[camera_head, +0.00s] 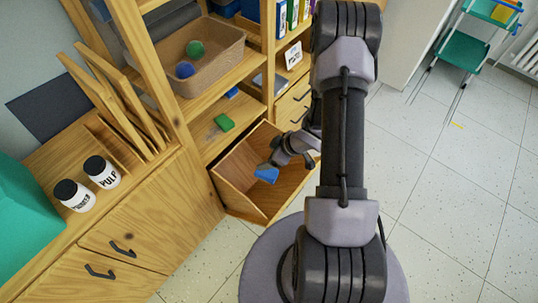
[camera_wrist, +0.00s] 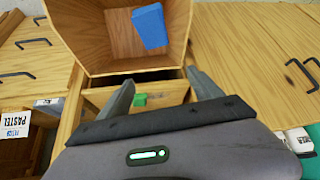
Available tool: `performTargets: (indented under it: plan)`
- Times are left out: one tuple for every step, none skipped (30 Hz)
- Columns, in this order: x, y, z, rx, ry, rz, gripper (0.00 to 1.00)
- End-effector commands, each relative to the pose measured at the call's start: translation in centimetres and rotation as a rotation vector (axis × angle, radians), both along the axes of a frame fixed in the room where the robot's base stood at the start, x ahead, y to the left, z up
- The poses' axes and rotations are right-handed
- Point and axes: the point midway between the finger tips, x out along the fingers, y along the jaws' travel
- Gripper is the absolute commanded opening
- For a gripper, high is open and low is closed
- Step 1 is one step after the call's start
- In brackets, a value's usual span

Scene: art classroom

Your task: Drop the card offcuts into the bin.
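The wooden bin (camera_head: 236,182) stands on the floor against the shelf unit, its mouth facing up. My gripper (camera_head: 276,163) is over it. In the wrist view my gripper (camera_wrist: 161,78) is open, its fingers wide apart with nothing gripped. A blue card offcut (camera_wrist: 150,26) lies beyond the fingertips, against the bin's inside (camera_wrist: 105,35). In the head view the blue offcut (camera_head: 266,174) shows just below the fingers; I cannot tell whether it rests or is in the air. A green offcut (camera_head: 223,122) lies on the low shelf.
A tan tray (camera_head: 205,52) with a blue and a green ball sits on the shelf above. Two labelled jars (camera_head: 73,195) (camera_head: 102,172) stand on the cabinet at left. A shelf post (camera_head: 152,75) rises between cabinet and bin.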

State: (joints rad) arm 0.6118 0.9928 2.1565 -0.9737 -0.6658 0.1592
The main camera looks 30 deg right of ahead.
Motion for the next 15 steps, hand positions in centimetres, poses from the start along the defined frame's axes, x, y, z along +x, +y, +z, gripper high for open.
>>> performTargets:
  plan:
    - [0.0, 0.0, 0.0, 0.000, 0.000, 0.000, 0.74]
    - [0.0, 0.0, 0.0, 0.000, 0.000, 0.000, 0.74]
    - [0.0, 0.0, 0.0, 0.000, 0.000, 0.000, 0.74]
    - [0.0, 0.0, 0.0, 0.000, 0.000, 0.000, 0.74]
    - [0.0, 0.0, 0.0, 0.000, 0.000, 0.000, 0.74]
    - [0.0, 0.0, 0.0, 0.000, 0.000, 0.000, 0.74]
    - [0.0, 0.0, 0.0, 0.000, 0.000, 0.000, 0.74]
    - [-0.1, -0.1, 0.2, 0.000, 0.000, 0.000, 0.74]
    - [-0.2, -0.2, 0.6, 0.000, 0.000, -0.001, 0.74]
    - [-0.4, -0.3, 1.0, -0.001, -0.001, -0.002, 0.74]
    - [-0.6, -0.5, 1.6, -0.001, 0.000, -0.003, 0.74]
    - [-1.1, -0.8, 2.6, -0.001, 0.000, -0.003, 0.74]
    - [-1.5, -1.0, 3.4, -0.001, 0.000, -0.004, 0.74]
    - [-2.0, -1.4, 4.3, -0.001, -0.002, -0.005, 0.74]
    - [-2.6, -1.7, 5.6, -0.001, -0.002, -0.005, 0.74]
